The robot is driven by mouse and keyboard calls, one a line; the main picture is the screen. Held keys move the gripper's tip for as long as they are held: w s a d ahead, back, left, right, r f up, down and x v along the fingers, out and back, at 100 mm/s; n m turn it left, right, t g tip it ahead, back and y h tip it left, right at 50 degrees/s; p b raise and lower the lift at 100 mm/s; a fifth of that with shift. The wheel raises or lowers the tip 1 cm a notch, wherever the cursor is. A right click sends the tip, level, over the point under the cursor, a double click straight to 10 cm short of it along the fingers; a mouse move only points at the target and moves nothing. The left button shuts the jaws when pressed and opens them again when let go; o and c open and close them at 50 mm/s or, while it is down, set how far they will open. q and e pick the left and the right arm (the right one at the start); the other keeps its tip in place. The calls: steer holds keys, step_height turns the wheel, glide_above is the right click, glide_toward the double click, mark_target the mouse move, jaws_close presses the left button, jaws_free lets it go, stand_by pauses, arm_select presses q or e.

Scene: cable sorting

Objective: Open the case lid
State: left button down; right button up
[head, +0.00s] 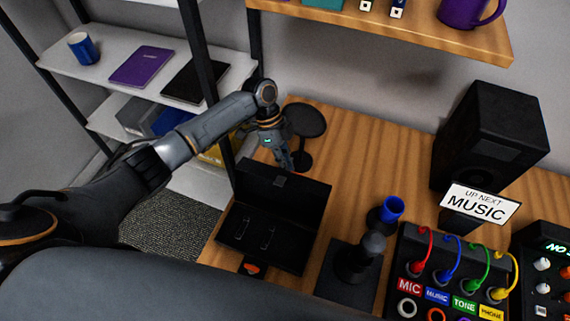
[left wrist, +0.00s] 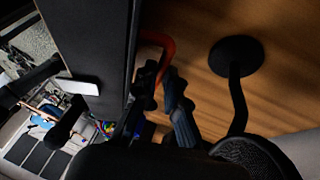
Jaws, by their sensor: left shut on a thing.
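The black case (head: 228,255) stands on the wooden table, and its lid (head: 280,195) is raised, standing up along the back side. The case's dark inside shows with two thin metal-like pieces. My left gripper (head: 285,165) is at the top of the lid, on its far side. In the left wrist view, my left gripper (left wrist: 160,105) is shut on an orange-red handle (left wrist: 165,48) beside the dark lid face (left wrist: 90,35). The fingers hide part of the handle. My right gripper is not in view.
A dark round stand (head: 305,120) is close behind the gripper. A shelf (head: 110,65) is at the left.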

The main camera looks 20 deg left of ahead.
arm_select(q)
steer(key=shift+w+a+f, duration=0.15)
steer(key=shift+w+f, duration=0.1)
steer(key=shift+f, duration=0.15)
steer(key=c, duration=1.5)
jaws_free()
steer(key=shift+w+f, duration=0.1)
steer(key=shift+w, duration=0.05)
steer(key=shift+o, duration=0.5)
steer(key=shift+w+f, duration=0.2)
steer(key=shift+w, duration=0.15)
steer(key=shift+r, duration=0.25)
steer(key=shift+r, duration=0.15)
steer(key=v, duration=1.1)
steer(key=shift+r, duration=0.2)
steer(key=shift+s+f, duration=0.1)
steer(key=shift+s, duration=0.05)
